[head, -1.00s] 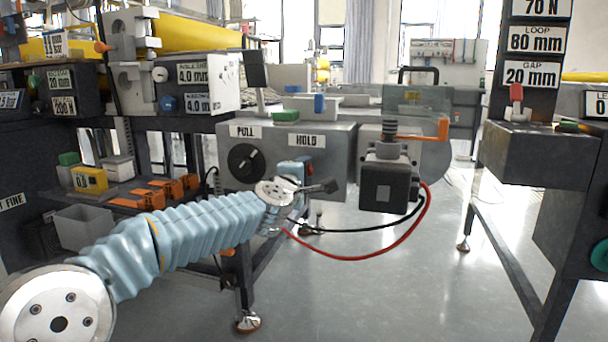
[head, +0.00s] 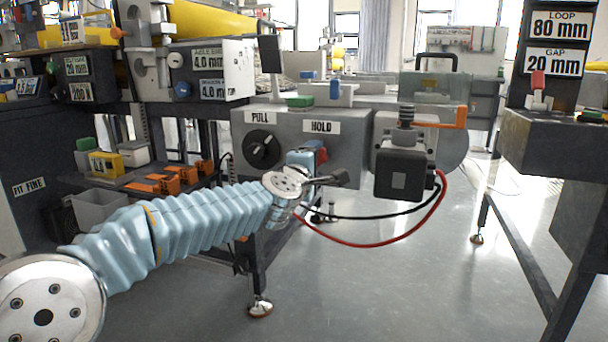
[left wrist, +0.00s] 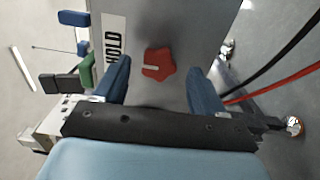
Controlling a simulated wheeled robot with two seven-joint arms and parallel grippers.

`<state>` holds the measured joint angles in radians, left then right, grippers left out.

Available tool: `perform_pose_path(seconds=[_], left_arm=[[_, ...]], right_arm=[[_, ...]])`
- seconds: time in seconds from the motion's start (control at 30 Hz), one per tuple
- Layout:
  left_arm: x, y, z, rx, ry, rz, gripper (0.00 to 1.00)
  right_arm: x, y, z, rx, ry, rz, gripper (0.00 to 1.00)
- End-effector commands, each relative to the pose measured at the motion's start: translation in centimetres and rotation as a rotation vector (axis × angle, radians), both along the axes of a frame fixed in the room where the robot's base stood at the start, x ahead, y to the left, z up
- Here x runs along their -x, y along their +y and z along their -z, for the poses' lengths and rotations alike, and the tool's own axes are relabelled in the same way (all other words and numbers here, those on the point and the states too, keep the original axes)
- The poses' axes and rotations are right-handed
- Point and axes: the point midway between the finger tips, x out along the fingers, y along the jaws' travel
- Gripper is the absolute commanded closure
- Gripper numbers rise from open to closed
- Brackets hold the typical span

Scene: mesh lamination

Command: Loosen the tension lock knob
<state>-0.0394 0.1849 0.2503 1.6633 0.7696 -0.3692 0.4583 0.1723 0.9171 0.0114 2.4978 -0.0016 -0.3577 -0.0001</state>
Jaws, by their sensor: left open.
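The red star-shaped knob (left wrist: 158,64), which I take as the tension lock knob, sits on the grey panel beside the HOLD label (left wrist: 113,38) in the left wrist view. In the head view only part of the red knob (head: 323,153) shows under that label, behind my wrist. My left gripper (left wrist: 159,84) is open. Its two blue fingers stand apart, one to each side of the knob in the picture. No grip on the knob shows, and the depth between fingertips and knob is hard to judge. In the head view my left gripper (head: 311,162) is before the panel. My right gripper is not in view.
A black rotary knob (head: 262,150) sits under the PULL label, left of HOLD. A dark motor block (head: 401,174) with red and black cables (head: 405,237) hangs to the right. Shelves with orange parts (head: 183,174) stand left. Open floor lies below.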

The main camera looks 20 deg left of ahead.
Motion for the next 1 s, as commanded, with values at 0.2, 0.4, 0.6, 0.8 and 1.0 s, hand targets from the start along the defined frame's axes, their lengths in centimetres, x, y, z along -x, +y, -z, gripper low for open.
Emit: perform_pose_path(seconds=[0.2, 0.4, 0.6, 0.8, 1.0], left_arm=[[5.7, 0.3, -0.1, -0.002, -0.002, -0.001, 0.3], [9.5, 0.4, -0.1, -0.001, -0.001, -0.001, 0.3], [11.0, 0.4, 0.1, 0.0, 0.001, 0.0, 0.3], [11.0, 0.4, 0.1, 0.0, 0.001, 0.0, 0.3], [11.0, 0.4, 0.1, 0.0, 0.001, 0.0, 0.3]], right_arm=[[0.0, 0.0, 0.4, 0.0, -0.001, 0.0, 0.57], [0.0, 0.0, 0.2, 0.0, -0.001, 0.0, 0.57], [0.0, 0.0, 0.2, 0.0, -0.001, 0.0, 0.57], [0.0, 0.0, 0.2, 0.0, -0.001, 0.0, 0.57], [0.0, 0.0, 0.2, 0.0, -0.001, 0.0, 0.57]])
